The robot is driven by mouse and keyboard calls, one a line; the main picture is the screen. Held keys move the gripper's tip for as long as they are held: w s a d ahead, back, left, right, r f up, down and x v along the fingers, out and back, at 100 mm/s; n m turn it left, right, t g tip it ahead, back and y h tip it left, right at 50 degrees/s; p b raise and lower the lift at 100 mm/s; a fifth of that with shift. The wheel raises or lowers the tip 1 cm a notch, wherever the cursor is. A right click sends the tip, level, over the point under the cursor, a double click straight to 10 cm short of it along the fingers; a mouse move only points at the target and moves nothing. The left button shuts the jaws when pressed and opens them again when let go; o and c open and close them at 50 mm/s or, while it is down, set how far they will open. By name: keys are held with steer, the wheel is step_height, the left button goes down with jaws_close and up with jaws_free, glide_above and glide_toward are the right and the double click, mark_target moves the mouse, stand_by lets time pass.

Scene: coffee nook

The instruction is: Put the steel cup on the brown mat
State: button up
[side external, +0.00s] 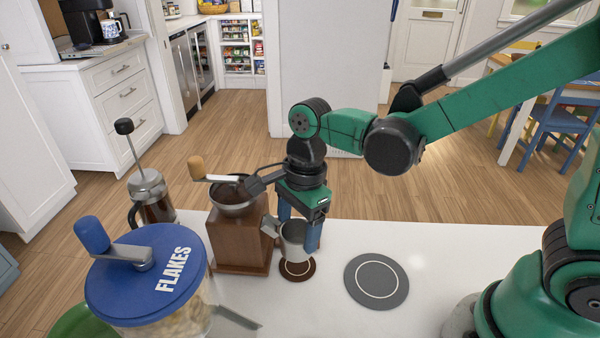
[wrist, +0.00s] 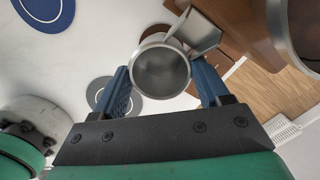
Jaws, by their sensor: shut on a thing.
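The steel cup (side external: 292,237) is upright between the blue fingers of my gripper (side external: 298,232), which is shut on it. In the wrist view, the cup (wrist: 161,74) shows its open round mouth, and it looks empty. Its angular metal handle (wrist: 199,31) sticks out on the grinder's side. The brown mat (side external: 297,275), dark with a pale ring, lies below the cup. In the side view, the cup overlaps the mat's far part. I cannot tell whether its bottom touches the mat. In the wrist view, a sliver of brown mat (wrist: 154,33) shows behind the cup.
A wooden coffee grinder (side external: 240,240) stands close left of the cup, its crank near my wrist. A French press (side external: 153,197) and a blue-lidded flakes jar (side external: 150,275) stand further left. A grey mat (side external: 376,281) lies to the right, with clear counter around it. A blue mat (wrist: 45,14) shows in the wrist view.

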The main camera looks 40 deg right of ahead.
mark_target(297, 241)
steer(key=shift+f, duration=1.8)
steer(key=o, duration=1.2)
steer(key=shift+f, duration=0.15)
steer(key=shift+o, duration=0.2)
